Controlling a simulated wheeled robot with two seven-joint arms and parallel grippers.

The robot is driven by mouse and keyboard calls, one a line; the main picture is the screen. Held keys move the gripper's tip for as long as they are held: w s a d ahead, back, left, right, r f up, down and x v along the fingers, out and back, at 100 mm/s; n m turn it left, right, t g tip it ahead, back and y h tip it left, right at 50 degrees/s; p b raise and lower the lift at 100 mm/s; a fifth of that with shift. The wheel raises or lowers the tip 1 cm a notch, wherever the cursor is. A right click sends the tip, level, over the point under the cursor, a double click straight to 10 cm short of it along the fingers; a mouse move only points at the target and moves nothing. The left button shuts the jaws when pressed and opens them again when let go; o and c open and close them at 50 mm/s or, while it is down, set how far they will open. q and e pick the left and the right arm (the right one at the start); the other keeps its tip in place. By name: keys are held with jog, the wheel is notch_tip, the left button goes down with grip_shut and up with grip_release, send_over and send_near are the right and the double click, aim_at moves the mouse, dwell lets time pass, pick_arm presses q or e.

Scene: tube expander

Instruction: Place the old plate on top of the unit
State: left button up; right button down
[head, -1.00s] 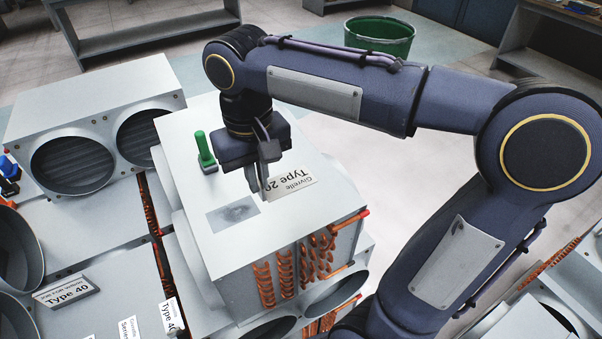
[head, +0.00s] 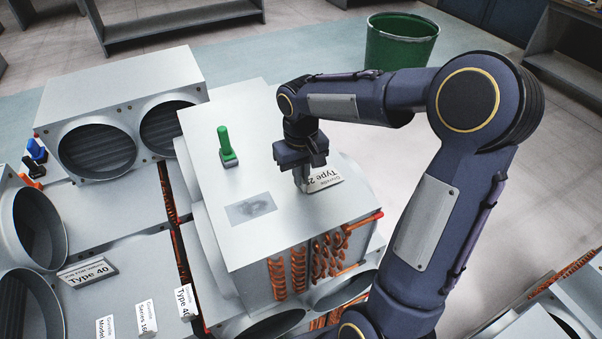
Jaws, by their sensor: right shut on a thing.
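The old plate (head: 324,181), a pale label plate reading "Givrelle Type 2…" upside down, is at the top of the unit (head: 225,150), near its right edge. My right gripper (head: 304,186) points down and is shut on the plate's left part, hiding the end of its text. Whether the plate touches the unit's top or is just above it, I cannot tell. A grey smudged patch (head: 252,209) lies on the unit's top, left of the gripper. My left gripper is not in view.
A green bin (head: 400,45) stands behind on the floor. Orange coils (head: 300,268) line the unit's front.

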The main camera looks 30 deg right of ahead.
jog(key=shift+f, duration=0.2)
jog(key=c, duration=2)
grip_release()
jog(key=shift+f, duration=0.1)
jog(key=o, duration=0.4)
notch_tip(320, 180, up, 11)
jog(key=s+a+f+t+y, duration=0.1)
jog(key=s+a+f+t, duration=0.1)
jog(key=s, duration=0.4)
jog(key=s+a+f+t+y, duration=0.1)
jog(key=s+a+f, duration=0.1)
jog(key=s, duration=0.4)
jog(key=s+a+f+t+y, duration=0.1)
jog(key=s+a+f+t, duration=0.1)
jog(key=s+a, duration=0.2)
jog(key=shift+s+m+t+y, duration=0.3)
jog(key=shift+s+y, duration=0.1)
jog(key=shift+s, duration=1.1)
